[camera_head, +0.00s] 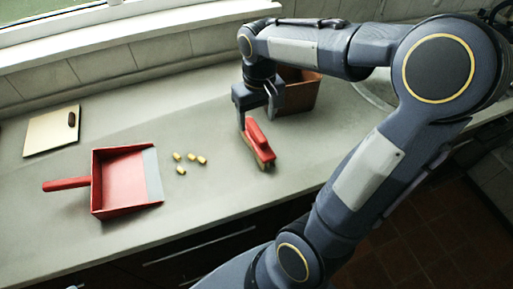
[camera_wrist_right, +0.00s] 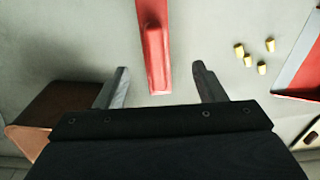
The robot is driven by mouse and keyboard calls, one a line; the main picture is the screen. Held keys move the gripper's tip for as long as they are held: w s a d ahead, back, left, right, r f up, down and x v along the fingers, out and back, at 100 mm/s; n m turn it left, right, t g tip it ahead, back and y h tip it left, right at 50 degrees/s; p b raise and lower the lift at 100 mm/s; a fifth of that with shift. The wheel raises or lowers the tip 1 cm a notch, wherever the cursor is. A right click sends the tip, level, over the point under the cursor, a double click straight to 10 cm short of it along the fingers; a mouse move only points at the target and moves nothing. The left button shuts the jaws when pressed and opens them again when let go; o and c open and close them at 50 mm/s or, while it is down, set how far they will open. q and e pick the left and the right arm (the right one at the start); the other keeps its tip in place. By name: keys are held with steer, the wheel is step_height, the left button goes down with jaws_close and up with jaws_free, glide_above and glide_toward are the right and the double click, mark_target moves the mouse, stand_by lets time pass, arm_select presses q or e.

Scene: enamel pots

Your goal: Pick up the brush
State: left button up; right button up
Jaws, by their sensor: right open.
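The brush (camera_head: 258,143) has a red handle and a pale bristle edge, and lies on the grey counter. My right gripper (camera_head: 256,110) is open just above and behind the handle's far end in the head view. In the right wrist view, the red brush handle (camera_wrist_right: 155,55) points between the two spread fingers of the right gripper (camera_wrist_right: 160,88), with a gap on each side. Nothing is between the fingertips except the handle's end below. My left gripper is not in view.
A red dustpan (camera_head: 125,182) lies left, with several small yellow pieces (camera_head: 181,170) between it and the brush. A brown box (camera_head: 300,92) stands behind the gripper. A cutting board (camera_head: 50,133) with a dark object lies far left. Counter in front is clear.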

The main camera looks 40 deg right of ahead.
mark_target(256, 129)
steer(key=f, duration=0.6)
steer(key=w+f, duration=0.1)
steer(key=f, duration=0.1)
steer(key=shift+d+f, duration=0.3)
steer(key=shift+f, duration=0.1)
steer(key=c, duration=1.1)
